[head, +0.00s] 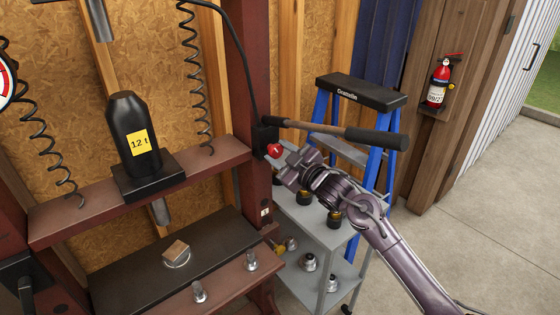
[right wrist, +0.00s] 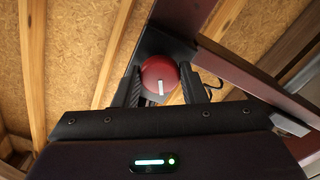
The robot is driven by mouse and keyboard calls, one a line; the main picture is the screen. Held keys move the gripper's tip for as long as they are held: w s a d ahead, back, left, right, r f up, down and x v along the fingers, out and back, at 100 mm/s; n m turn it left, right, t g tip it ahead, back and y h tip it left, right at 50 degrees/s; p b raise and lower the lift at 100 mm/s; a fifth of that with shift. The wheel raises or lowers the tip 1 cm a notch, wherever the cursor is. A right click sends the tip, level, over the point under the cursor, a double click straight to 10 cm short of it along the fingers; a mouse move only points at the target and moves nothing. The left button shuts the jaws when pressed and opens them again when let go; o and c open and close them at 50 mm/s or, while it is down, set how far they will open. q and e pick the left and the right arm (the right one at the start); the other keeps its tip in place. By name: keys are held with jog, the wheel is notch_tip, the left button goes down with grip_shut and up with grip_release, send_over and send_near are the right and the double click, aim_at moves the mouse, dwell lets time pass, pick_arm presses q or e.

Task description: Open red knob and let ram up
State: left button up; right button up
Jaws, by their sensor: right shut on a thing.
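The red knob (head: 274,151) sits on the black pump block (head: 264,138) on the right post of the press. My right gripper (head: 284,158) reaches it from the right. In the right wrist view the red knob (right wrist: 160,80), with a white mark on its face, lies between the two black fingers (right wrist: 161,88), which are shut on it. The ram (head: 161,210) is a grey rod below the black 12 t jack (head: 134,130). Its lower end is above a small wooden block (head: 176,250) on the press bed. My left gripper is not in view.
The pump handle (head: 330,130) sticks out to the right, just above my right gripper. A blue stepladder (head: 322,105) and a grey shelf cart (head: 335,225) with metal parts stand close behind my arm. Coiled springs hang beside the jack. Open floor lies at the right.

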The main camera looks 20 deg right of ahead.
jog(key=n+b, duration=0.2)
jog(key=n, duration=0.1)
jog(key=n+b, duration=0.1)
jog(key=shift+f+n+b, duration=0.3)
jog(key=shift+r+n+b, duration=0.15)
jog(key=shift+n+b, duration=1.8)
jog(key=shift+n, duration=0.55)
jog(key=o, duration=1)
jog(key=shift+r, duration=0.1)
jog(key=b+v, duration=0.2)
jog(key=v, duration=0.6)
